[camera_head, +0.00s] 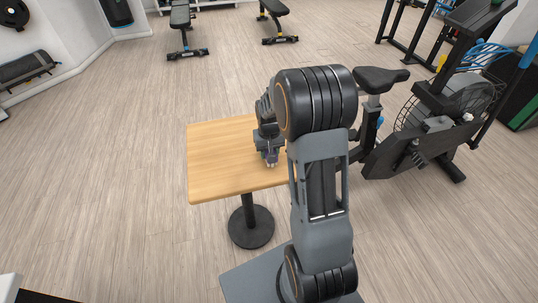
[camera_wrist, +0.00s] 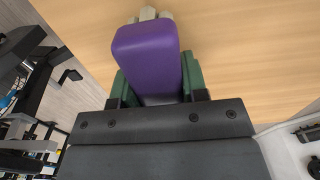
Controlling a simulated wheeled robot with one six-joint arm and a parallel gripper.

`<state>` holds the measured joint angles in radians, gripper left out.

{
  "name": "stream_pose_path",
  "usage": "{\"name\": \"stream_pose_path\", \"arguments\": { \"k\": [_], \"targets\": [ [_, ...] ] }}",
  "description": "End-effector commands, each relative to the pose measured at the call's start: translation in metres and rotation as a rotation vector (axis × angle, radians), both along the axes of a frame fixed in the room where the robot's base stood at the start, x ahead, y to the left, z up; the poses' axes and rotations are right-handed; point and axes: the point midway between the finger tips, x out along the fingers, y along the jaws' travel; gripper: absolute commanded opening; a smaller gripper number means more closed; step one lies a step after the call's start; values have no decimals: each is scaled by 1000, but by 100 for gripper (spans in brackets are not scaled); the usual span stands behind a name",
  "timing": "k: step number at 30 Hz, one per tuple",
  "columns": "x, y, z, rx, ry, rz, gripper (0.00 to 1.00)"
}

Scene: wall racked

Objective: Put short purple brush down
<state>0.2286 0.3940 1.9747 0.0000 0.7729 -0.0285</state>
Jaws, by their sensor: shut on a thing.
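The short purple brush (camera_wrist: 147,50) is between the green-padded fingers of my gripper (camera_wrist: 155,80) in the wrist view. Its purple block faces the camera, with pale tufts showing at the far end. My gripper is shut on it. In the head view my gripper (camera_head: 270,156) is over the wooden table (camera_head: 215,165), near its right part, and the brush is too small to make out clearly there. The table top also fills the upper wrist view (camera_wrist: 240,50). I cannot tell whether the brush touches the table.
The left part of the table top is bare. An exercise bike (camera_head: 425,120) stands close to the table's right side. Two benches (camera_head: 182,25) (camera_head: 275,20) stand at the back. The wooden floor left of the table is clear.

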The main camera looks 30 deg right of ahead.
Motion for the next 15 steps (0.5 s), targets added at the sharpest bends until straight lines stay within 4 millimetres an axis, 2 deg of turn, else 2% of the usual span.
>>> {"name": "stream_pose_path", "arguments": {
  "k": [1,4,15],
  "targets": [
    [-1,0,-8,1,4,0,21],
    [0,0,-17,0,1,0,21],
    [0,0,-21,0,0,0,21]
  ]
}}
